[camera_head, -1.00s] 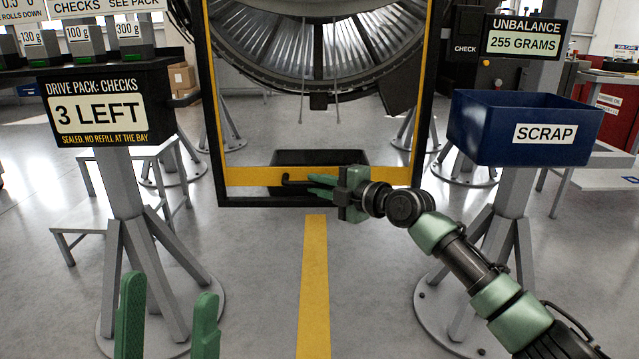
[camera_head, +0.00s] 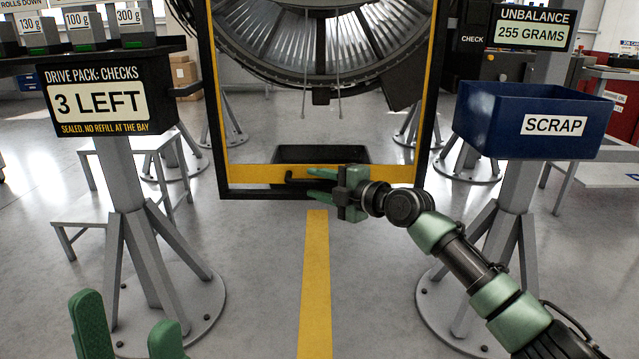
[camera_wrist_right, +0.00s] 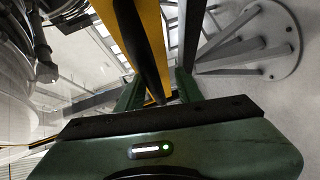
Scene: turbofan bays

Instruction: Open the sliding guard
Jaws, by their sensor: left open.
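The sliding guard (camera_head: 245,175) is a clear panel in a black and yellow frame, standing down in front of the turbofan (camera_head: 310,45). A black handle (camera_head: 297,181) sits on its yellow bottom bar; it also shows in the right wrist view (camera_wrist_right: 141,40). My right gripper (camera_head: 312,184) is at the handle's right end, fingers apart. In the right wrist view the handle runs between the two green fingers (camera_wrist_right: 160,92); I cannot tell whether they touch it. My left gripper (camera_head: 130,325) is open and empty at the lower left, away from the guard.
A blue scrap bin (camera_head: 490,125) stands on a pedestal to the right. The drive pack sign (camera_head: 100,100) and weights (camera_head: 85,28) are on a stand to the left. A yellow stripe (camera_head: 316,280) marks the clear floor between. A black bin (camera_head: 320,154) is behind the guard.

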